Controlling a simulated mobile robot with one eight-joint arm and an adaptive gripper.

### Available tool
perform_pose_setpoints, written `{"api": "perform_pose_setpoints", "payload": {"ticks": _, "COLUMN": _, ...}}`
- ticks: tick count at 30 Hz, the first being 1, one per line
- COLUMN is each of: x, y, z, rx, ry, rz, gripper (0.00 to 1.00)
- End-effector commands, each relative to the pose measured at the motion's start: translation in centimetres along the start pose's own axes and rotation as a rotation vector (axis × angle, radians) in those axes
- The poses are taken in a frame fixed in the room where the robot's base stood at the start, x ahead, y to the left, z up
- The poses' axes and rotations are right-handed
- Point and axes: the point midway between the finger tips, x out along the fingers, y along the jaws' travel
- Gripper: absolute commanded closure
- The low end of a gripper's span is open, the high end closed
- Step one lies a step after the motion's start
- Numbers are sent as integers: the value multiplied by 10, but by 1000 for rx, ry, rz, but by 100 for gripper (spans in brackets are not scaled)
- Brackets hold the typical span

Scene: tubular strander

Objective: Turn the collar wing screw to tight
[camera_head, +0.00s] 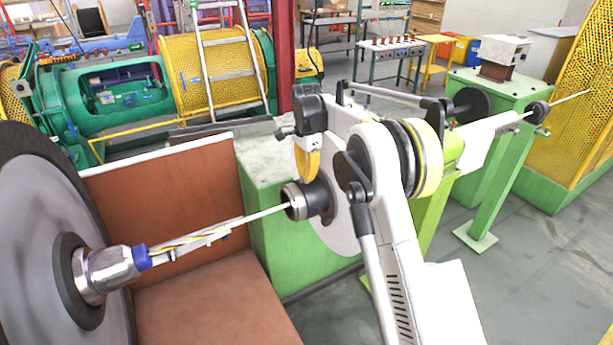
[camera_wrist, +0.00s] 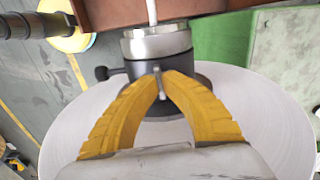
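The collar (camera_head: 318,199) is a dark cylinder with a metal ring, set around a thin rod in front of a pale disc. In the wrist view the collar (camera_wrist: 152,42) lies just beyond my fingertips, silver on top and dark below. My gripper (camera_wrist: 161,74) has two curved yellow fingers whose tips come nearly together at the collar's dark part. A thin grey piece, seemingly the wing screw (camera_wrist: 158,82), stands between the tips; the fingers hide most of it. In the head view my gripper (camera_head: 311,178) reaches down to the collar from above.
A dark side knob (camera_wrist: 103,73) sticks out left of the collar. The pale disc (camera_wrist: 262,120) lies close behind it. A large grey wheel (camera_head: 35,240) and a brown panel (camera_head: 165,195) stand left. A green block (camera_head: 280,240) stands behind the collar.

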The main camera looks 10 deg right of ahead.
Motion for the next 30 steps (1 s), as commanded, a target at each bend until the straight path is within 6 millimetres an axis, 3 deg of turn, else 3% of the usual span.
{"api": "perform_pose_setpoints", "payload": {"ticks": 30, "x": 0, "y": 0, "z": 0, "rx": 963, "ry": 0, "rz": 1, "gripper": 100}}
